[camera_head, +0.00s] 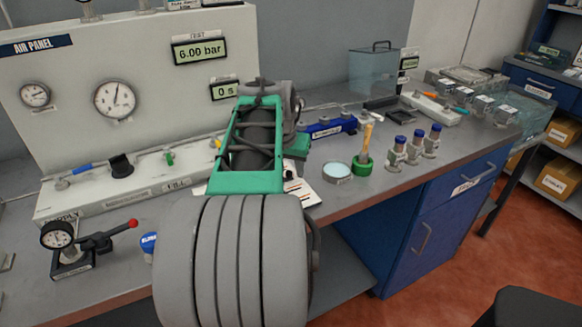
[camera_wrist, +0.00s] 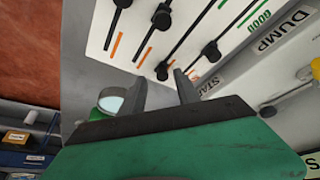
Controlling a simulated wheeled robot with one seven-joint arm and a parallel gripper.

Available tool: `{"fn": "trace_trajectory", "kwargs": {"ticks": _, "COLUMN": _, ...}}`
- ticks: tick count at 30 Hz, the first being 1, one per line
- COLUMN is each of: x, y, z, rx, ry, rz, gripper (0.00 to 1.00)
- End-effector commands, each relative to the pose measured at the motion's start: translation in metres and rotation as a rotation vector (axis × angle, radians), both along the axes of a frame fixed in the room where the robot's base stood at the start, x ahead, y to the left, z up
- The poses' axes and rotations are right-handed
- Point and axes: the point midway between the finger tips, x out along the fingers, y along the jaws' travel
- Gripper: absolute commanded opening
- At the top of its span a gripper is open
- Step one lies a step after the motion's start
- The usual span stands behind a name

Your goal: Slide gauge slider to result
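In the wrist view, a white panel (camera_wrist: 185,42) carries several black slider knobs on dark slots, with orange and green marks beside them. I cannot read which one is the gauge slider. One black knob (camera_wrist: 162,72) appears between or just beyond the fingertips of my gripper (camera_wrist: 160,78); contact cannot be told. Another knob (camera_wrist: 211,50) is to the right, and a third knob (camera_wrist: 161,18) is higher up. My gripper's two grey fingers are apart, with no object visibly clamped.
An air panel (camera_head: 35,46) with round gauges stands at the back left. A red-tipped lever (camera_head: 110,238) sits at the front left. A DUMP label (camera_wrist: 285,30) is near the sliders.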

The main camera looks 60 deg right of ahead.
Motion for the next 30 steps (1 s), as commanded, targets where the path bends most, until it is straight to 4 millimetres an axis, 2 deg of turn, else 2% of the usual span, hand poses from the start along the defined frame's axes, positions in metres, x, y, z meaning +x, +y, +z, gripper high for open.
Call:
{"fn": "trace_trajectory", "kwargs": {"ticks": 9, "x": -0.004, "y": 0.021, "z": 0.055, "rx": -0.004, "ry": -0.002, "rz": 0.001, "gripper": 0.38}}
{"fn": "trace_trajectory", "kwargs": {"ticks": 12, "x": -0.005, "y": 0.026, "z": 0.067, "rx": -0.002, "ry": -0.001, "rz": 0.001, "gripper": 0.38}}
{"fn": "trace_trajectory", "kwargs": {"ticks": 30, "x": -0.004, "y": 0.030, "z": 0.071, "rx": -0.002, "ry": -0.002, "rz": 0.005, "gripper": 0.38}}
